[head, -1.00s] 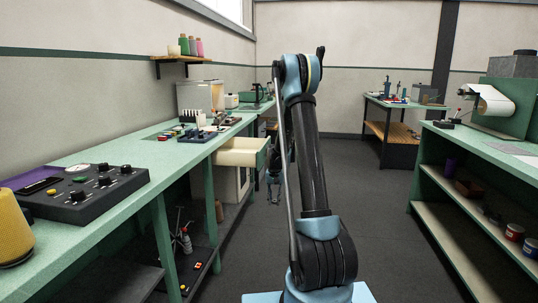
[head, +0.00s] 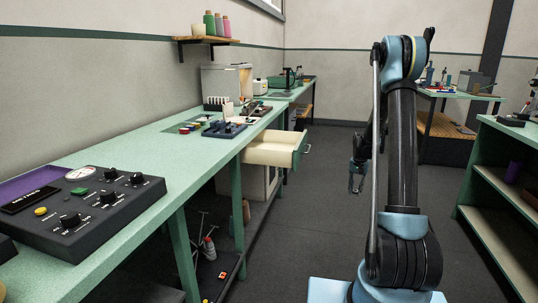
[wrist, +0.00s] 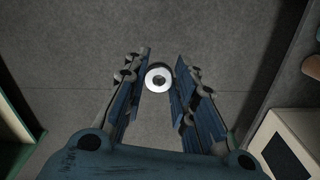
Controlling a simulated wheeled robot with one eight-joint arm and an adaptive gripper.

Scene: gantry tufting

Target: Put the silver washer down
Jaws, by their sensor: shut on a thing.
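The silver washer (wrist: 158,69), a pale ring with a dark centre, sits between the fingers of my gripper (wrist: 161,72) in the wrist view. My gripper is shut on it and holds it over the grey floor. In the head view my gripper (head: 356,186) hangs low over the aisle, to the right of the open drawer and clear of the bench. The washer is too small to make out in the head view.
A long green bench (head: 140,145) runs along the left, with a dark control box (head: 84,205) near me. A cream drawer (head: 270,150) stands open into the aisle. Green shelving (head: 505,190) is at right. The floor (head: 310,230) between is clear.

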